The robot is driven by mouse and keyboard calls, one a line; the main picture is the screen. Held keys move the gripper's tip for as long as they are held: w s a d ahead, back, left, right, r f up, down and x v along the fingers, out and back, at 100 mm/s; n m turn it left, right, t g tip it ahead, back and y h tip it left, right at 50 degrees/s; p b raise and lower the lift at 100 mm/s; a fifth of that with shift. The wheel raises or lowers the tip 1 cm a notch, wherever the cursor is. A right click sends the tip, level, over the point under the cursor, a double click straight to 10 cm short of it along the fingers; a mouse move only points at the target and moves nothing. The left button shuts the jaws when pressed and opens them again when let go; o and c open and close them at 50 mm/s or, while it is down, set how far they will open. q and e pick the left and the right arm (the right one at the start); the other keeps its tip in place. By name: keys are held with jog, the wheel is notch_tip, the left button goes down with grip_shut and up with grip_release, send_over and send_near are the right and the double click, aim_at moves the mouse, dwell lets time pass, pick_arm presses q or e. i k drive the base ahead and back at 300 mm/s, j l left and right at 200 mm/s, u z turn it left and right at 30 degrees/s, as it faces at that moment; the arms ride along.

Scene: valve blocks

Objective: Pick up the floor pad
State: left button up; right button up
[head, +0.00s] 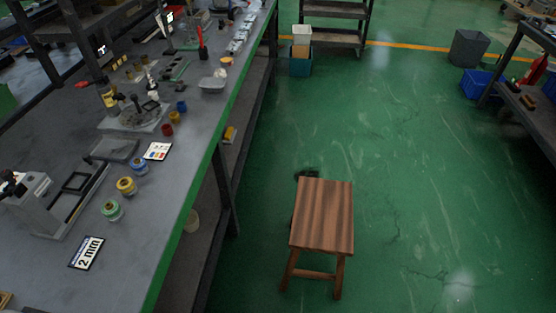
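Neither of my grippers shows in the head view. I cannot make out a floor pad for sure. A small dark thing (305,173) lies on the green floor at the far edge of a wooden stool (323,215). The stool hides part of it, and I cannot tell what it is.
A long grey workbench (190,215) with a green edge fills the left, bearing tape rolls, tools and signs. A dark shelf (333,38), a teal bin (300,66), a grey bin (467,48) and a blue crate (478,84) stand farther back. The floor right of the stool is clear.

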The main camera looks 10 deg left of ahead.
aim_at(231, 134)
jog(key=i+l+z, duration=0.15)
jog(key=l+z, duration=0.15)
jog(key=l, duration=0.2)
jog(key=i+l+z, duration=0.15)
jog(key=l+z, duration=0.2)
jog(key=l, duration=0.15)
jog(key=i+l+z, duration=0.3)
jog(key=l, duration=0.15)
jog(key=i+l+z, duration=0.2)
jog(key=l+z, duration=0.15)
jog(key=i+l+u, duration=0.15)
jog(key=i, duration=0.3)
jog(key=i+l+u, duration=0.1)
jog(key=i+l, duration=0.25)
jog(key=i+j+u, duration=0.15)
jog(key=i+u, duration=0.3)
jog(key=i, duration=0.35)
jog(key=i+l+u, duration=0.1)
jog(key=i+u, duration=0.35)
jog(key=i, duration=0.35)
jog(key=i+j+u, duration=0.15)
jog(key=i+u, duration=0.7)
jog(key=i, duration=0.15)
jog(key=i+l+u, duration=0.25)
jog(key=i+u, duration=0.15)
jog(key=i+l+u, duration=0.4)
jog(key=i, duration=0.15)
